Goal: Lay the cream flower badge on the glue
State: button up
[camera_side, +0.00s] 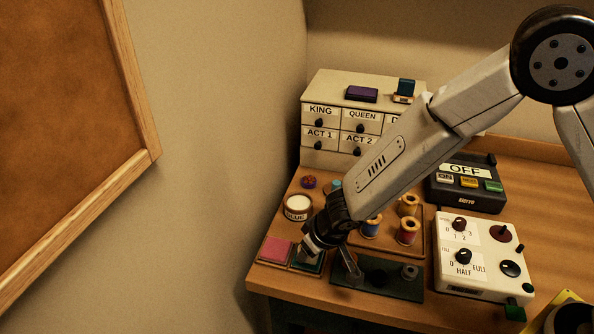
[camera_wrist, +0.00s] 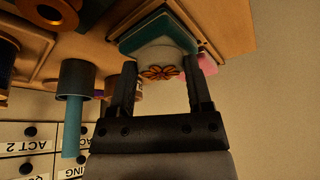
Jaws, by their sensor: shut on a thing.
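My gripper (camera_wrist: 164,72) is shut on a pale round piece with a brown-orange flower on it, which I take to be the flower badge (camera_wrist: 151,56). The badge sits between the fingers, in front of a green pad (camera_wrist: 160,30). In the side view my gripper (camera_side: 309,250) reaches down over the green pad (camera_side: 306,265) at the table's front left; the badge cannot be made out there. The glue jar (camera_side: 297,214), round with a white top and a label, stands behind the gripper and apart from it.
A pink pad (camera_side: 276,250) lies left of the green one. Thread spools (camera_side: 407,232) and a dark green plate (camera_side: 393,287) are to the right. Beyond them stand a white dial box (camera_side: 470,276) and a dark OFF box (camera_side: 464,190). Labelled drawers (camera_side: 340,128) stand behind.

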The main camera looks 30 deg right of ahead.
jog(key=shift+f, duration=0.15)
jog(key=o, duration=1.2)
jog(key=shift+o, duration=0.2)
jog(key=v, duration=1.2)
jog(key=shift+s, duration=0.1)
jog(key=s+d+m, duration=0.1)
jog(key=s+d, duration=0.2)
jog(key=d, duration=0.3)
jog(key=s+d+g, duration=0.1)
jog(key=s+d, duration=0.2)
jog(key=d, duration=0.4)
jog(key=s+d+f+m+h, duration=0.1)
jog(key=s+d, duration=0.2)
jog(key=d, duration=0.4)
jog(key=shift+s+m+g, duration=0.25)
jog(key=shift+m+g, duration=0.05)
